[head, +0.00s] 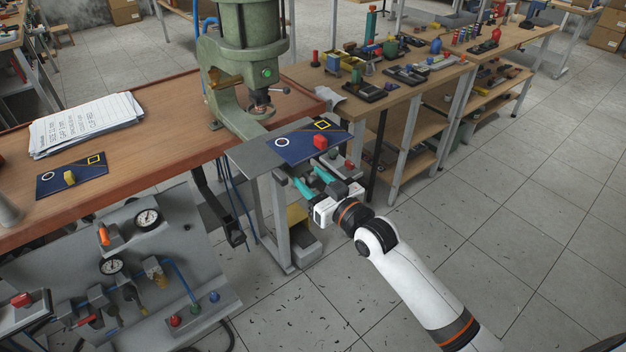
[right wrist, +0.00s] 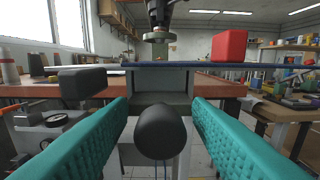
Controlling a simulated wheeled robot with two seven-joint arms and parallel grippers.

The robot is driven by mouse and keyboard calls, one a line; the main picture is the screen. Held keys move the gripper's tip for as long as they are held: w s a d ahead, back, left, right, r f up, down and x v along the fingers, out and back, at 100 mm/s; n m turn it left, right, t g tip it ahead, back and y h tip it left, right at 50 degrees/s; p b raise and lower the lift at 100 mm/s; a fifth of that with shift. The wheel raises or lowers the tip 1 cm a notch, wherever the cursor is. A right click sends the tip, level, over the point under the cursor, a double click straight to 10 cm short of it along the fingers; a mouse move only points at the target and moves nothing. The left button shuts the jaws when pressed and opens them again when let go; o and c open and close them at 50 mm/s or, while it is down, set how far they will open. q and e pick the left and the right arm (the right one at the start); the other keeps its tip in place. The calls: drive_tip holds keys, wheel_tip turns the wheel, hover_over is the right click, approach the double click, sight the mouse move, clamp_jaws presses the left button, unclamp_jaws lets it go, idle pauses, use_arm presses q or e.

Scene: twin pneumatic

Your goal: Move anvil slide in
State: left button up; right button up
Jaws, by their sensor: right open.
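The green press (head: 240,60) stands at the right end of the wooden bench. A blue plate (head: 290,150) with a white ring and a yellow square outline sticks out in front of it, bearing a red block (head: 320,142). In the right wrist view the red block (right wrist: 229,46) sits on the plate's edge above a grey block-like support (right wrist: 160,83), probably the anvil slide. A rounded black knob (right wrist: 160,131) faces the camera below it. My right gripper (head: 312,181) is open, its teal fingers either side of the knob with gaps visible. My left gripper is not in view.
A grey panel with gauges (head: 147,218) stands below left. A side table (head: 395,100) with many small parts is behind. Floor at right is clear.

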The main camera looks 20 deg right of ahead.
sight(302, 170)
drive_tip(key=shift+c, duration=0.2)
clamp_jaws()
drive_tip(key=shift+b+x, duration=0.35)
drive_tip(key=shift+x, duration=1.95)
drive_tip(key=shift+s, duration=0.1)
drive_tip(key=shift+o, duration=0.2)
unclamp_jaws()
drive_tip(key=shift+d, duration=0.1)
